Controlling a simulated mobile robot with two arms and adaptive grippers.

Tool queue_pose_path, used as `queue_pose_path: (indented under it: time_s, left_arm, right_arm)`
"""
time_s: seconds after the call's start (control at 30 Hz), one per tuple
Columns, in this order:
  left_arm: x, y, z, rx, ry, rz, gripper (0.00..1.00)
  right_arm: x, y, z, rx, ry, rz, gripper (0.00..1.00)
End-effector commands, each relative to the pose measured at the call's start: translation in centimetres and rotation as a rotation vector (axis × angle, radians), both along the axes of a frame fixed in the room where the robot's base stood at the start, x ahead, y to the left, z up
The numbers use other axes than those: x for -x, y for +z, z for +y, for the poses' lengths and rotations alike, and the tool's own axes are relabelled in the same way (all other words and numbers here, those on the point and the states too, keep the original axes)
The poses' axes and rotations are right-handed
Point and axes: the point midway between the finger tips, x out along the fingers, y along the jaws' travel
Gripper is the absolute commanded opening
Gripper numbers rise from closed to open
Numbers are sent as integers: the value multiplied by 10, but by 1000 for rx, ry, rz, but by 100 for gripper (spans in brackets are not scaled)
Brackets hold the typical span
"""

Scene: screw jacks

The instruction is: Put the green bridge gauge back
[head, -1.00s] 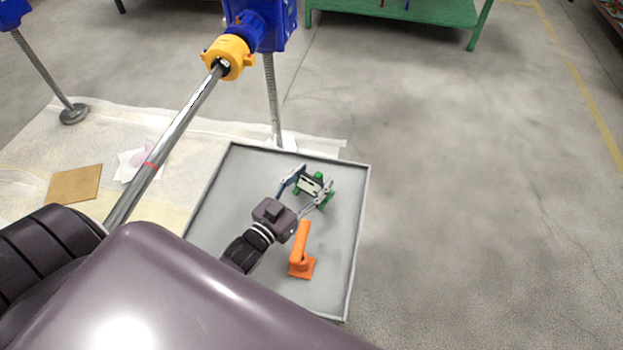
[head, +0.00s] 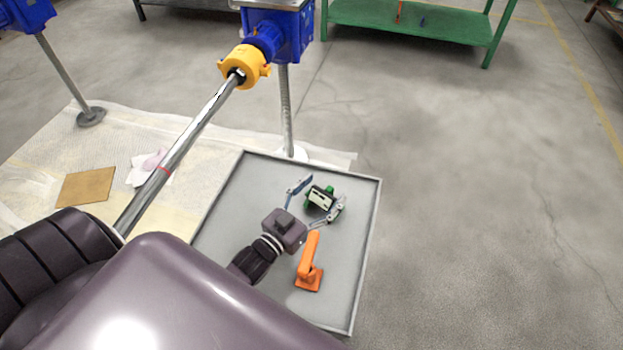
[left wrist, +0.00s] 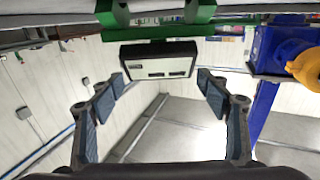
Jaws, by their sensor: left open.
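The green bridge gauge (head: 320,197), with a pale face in a dark frame, stands on the grey tray (head: 225,262) in the head view. In the left wrist view the gauge (left wrist: 158,60) shows at the top centre, with green parts along the picture's top edge. My left gripper (head: 323,198) is open, its fingers spread either side of the gauge in the head view. In the left wrist view its fingertips (left wrist: 162,82) show a gap and do not appear to touch the gauge. My right gripper is not in view.
A blue screw jack (head: 280,38) with a yellow collar (head: 243,66) and a long steel bar (head: 180,145) rises behind. A green table (head: 420,20) is farther back. The floor at right is clear.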

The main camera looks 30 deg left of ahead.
Motion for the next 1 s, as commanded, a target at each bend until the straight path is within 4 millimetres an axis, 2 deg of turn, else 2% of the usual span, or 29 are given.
queue_pose_path:
  time_s: [0.07,0.13,0.4,0.6,0.77,1.0]
  left_arm:
    - [5,3,-2,6,-1,22,70]
    - [18,-4,0,6,-1,24,70]
    - [76,1,9,3,0,15,70]
    - [108,4,14,3,0,10,70]
    - [119,6,16,2,0,7,70]
    - [120,7,16,1,0,5,70]
  right_arm:
    - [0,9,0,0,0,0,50]
    - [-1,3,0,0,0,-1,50]
    - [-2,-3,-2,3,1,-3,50]
    - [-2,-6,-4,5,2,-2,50]
    - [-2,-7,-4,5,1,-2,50]
    - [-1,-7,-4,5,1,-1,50]
